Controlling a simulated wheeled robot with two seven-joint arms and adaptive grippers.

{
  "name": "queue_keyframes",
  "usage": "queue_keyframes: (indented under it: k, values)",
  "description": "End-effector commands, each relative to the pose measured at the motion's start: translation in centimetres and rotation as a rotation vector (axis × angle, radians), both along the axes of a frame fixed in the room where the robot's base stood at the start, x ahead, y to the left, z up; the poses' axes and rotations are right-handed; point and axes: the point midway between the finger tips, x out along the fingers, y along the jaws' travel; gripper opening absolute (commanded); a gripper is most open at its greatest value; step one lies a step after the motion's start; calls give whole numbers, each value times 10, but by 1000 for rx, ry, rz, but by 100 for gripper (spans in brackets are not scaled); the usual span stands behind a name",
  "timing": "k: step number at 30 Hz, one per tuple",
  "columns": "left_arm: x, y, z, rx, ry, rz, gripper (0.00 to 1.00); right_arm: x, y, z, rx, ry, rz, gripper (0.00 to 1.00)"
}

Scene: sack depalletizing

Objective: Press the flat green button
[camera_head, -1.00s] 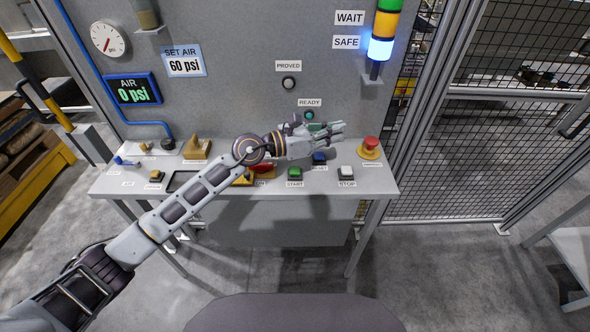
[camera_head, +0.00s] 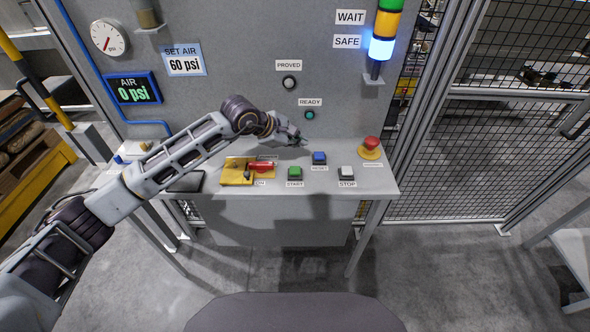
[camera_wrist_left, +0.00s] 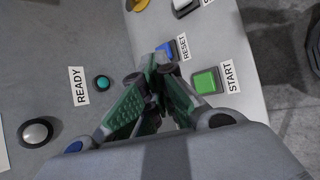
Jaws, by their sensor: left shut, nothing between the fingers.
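The flat green button (camera_head: 295,172) sits in a dark square housing on the console, with a START label below it. It also shows in the left wrist view (camera_wrist_left: 206,81), right of my fingers and uncovered. My left gripper (camera_head: 301,141) is shut and empty, above the rear of the console, behind the green button and apart from it. In the left wrist view the fingertips (camera_wrist_left: 162,66) are close to the blue RESET button (camera_wrist_left: 168,50) and partly cover it. My right gripper is not in view.
The blue RESET button (camera_head: 319,157), white STOP button (camera_head: 347,172) and red emergency stop (camera_head: 370,146) stand to the right. A red-handled switch on a yellow base (camera_head: 237,172) is to the left. The upright panel (camera_head: 240,70) rises behind, with a lit READY lamp (camera_head: 310,115).

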Motion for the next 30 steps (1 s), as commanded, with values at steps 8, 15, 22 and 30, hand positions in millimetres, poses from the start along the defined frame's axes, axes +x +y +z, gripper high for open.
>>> queue_keyframes:
  k: [8, 15, 22, 30]
  values:
    - [0, 0, 0, 0, 0, 0, 0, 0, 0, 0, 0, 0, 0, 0]
    - [0, 0, -4, -1, 1, 0, 0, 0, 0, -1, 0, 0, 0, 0]
    - [-1, -1, -18, -2, 2, 0, 0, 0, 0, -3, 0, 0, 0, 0]
    - [-1, -1, -42, -2, 2, 0, 0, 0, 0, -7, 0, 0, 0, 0]
